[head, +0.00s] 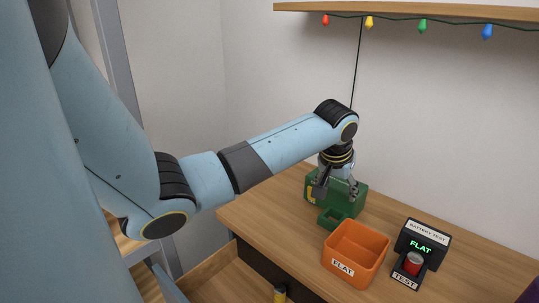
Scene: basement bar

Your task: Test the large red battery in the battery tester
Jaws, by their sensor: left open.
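The black battery tester (425,235) stands on the right part of the wooden counter. Its lit screen reads "FLAT" in green, and its front is labelled "TEST". A red battery (413,263) sits upright in the tester's front recess. My left gripper (338,197) hangs pointing down over the green box at the back of the counter, left of the tester and well apart from the red battery. It is open, and I see nothing between its fingers. My right gripper is not in view.
An orange bin (356,251) labelled "FLAT" stands left of the tester. The green box (347,204) is behind it, partly hidden by my gripper. A yellowish cylinder (280,294) shows low, below the counter's front edge. A shelf (420,10) with coloured lights hangs above.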

